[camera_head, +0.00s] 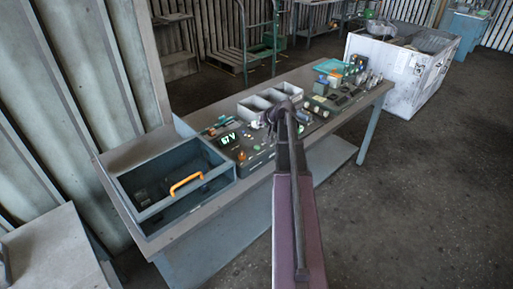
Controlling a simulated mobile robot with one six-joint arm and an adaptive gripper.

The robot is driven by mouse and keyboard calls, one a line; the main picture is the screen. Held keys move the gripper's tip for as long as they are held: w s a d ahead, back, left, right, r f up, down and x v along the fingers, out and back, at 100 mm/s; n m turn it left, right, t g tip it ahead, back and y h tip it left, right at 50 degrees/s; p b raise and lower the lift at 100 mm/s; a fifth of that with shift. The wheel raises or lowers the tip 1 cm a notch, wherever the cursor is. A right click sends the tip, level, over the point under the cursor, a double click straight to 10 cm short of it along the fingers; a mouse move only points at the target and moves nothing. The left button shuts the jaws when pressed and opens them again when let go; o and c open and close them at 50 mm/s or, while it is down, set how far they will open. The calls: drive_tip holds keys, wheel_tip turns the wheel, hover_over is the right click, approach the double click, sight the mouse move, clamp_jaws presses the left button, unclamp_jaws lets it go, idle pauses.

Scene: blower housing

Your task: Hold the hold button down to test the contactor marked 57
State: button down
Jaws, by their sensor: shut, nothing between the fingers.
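My arm reaches forward over the workbench, and my gripper (272,121) is at its far end, small and dark, above the row of panels. It is shut and empty. The hold button and the contactor marked 57 are too small to pick out, and no markings are legible. My arm and gripper hide part of the panels. I cannot tell whether the gripper touches anything.
An open grey bin (150,212) with an orange handle (187,184) sits at the bench's left end. Grey trays (256,103) stand behind the panels. A white crate (385,72) stands beyond the bench's right end. The floor (420,200) at right is clear.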

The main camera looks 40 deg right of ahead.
sight(255, 146)
drive_tip(key=shift+f, duration=0.1)
wheel_tip(255, 146, down, 8)
drive_tip(key=b, duration=0.8)
drive_tip(key=shift+f+b, duration=0.25)
drive_tip(key=shift+b, duration=0.15)
drive_tip(key=shift+f+b, duration=0.85)
idle(2.1)
drive_tip(key=shift+r, duration=0.2)
idle(2.0)
drive_tip(key=shift+r+p, duration=0.65)
drive_tip(key=shift+p, duration=0.25)
drive_tip(key=shift+r, duration=0.1)
